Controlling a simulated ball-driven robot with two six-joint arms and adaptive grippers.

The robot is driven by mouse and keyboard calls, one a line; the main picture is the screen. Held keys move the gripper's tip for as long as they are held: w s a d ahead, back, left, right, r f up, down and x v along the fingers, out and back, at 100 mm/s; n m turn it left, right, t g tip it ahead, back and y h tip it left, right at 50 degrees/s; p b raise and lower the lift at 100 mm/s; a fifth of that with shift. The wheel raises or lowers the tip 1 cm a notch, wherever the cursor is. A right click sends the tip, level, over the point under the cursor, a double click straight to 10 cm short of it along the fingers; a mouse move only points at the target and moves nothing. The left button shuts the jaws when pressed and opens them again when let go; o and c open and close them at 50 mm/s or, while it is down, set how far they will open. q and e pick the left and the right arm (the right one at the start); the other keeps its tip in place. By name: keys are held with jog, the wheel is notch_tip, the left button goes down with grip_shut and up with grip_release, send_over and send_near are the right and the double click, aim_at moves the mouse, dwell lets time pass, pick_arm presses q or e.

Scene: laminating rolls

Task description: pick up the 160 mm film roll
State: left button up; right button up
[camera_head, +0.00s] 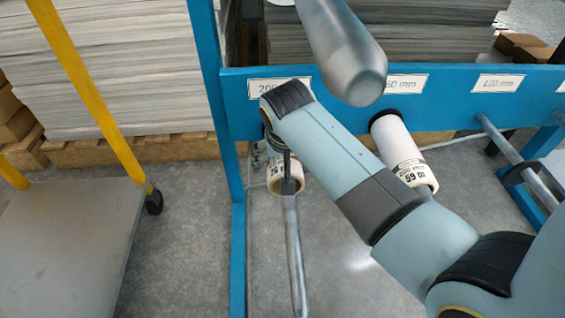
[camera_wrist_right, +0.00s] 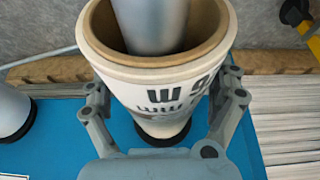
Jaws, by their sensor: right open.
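One white film roll (camera_head: 287,178) with a brown core and black print sits around a metal rod below the "200 mm" label. It is mostly hidden by my right arm in the head view; its size print is not readable. A longer white roll (camera_head: 393,140), its print partly readable as "59 m", sits under a label reading "60 mm", whose first digit is covered. My right gripper (camera_head: 281,160) is open at the first roll. In the right wrist view, that roll (camera_wrist_right: 150,75) stands between the open fingers (camera_wrist_right: 165,105). My left gripper is not in view.
The blue rack beam (camera_head: 450,112) carries the labels. A bare rod (camera_head: 510,152) sticks out under the right label. A thick grey metal cylinder (camera_head: 342,50) hangs over the beam near my arm. A yellow-framed cart (camera_head: 70,235) stands at left.

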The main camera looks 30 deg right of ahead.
jog(key=shift+c, duration=0.3)
jog(key=c, duration=1.3)
jog(key=shift+r, duration=0.2)
